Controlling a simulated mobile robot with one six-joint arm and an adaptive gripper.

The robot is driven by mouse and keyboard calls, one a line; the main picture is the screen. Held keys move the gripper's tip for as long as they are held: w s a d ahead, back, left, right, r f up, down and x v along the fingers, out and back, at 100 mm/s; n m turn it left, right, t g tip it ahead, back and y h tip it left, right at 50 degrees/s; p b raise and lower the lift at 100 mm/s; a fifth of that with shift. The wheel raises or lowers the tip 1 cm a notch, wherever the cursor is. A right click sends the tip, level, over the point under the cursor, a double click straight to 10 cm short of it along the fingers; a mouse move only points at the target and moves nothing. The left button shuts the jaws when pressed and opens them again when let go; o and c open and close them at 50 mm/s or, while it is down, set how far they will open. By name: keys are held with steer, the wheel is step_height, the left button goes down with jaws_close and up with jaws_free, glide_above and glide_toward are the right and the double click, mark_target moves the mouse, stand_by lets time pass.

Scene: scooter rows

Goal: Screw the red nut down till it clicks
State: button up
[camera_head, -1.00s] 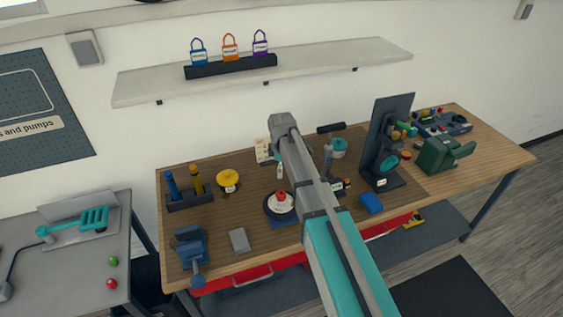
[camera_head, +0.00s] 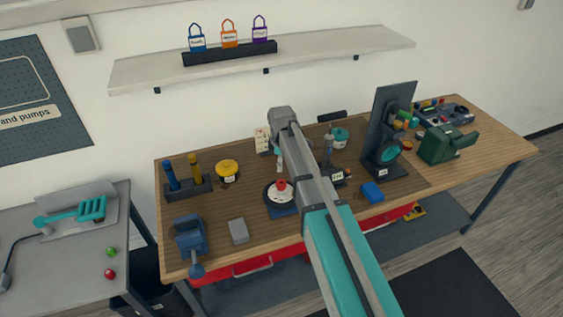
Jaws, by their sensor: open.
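The red nut (camera_head: 282,185) sits on top of a round white-faced, dark-rimmed unit (camera_head: 278,199) on a blue base, in the middle of the bench. The nut is small here, and I cannot tell how far down it is on its thread. My arm crosses the view from the lower right, and its grey joint stands above the bench behind the nut. My gripper cannot be made out; the arm seems to hide it. A small teal and white piece shows beside the arm, just behind the nut, but it is too small to identify.
A yellow knob (camera_head: 227,170), a grey block (camera_head: 238,231) and a blue vise (camera_head: 190,236) stand left of the unit. A blue box (camera_head: 372,192), a dark upright stand (camera_head: 388,130) and a green machine (camera_head: 445,145) are to the right. A shelf (camera_head: 330,47) with padlocks hangs above.

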mark_target(281, 184)
steer(key=shift+f+b, duration=5.3)
steer(key=shift+f, duration=0.3)
steer(key=c, duration=1.2)
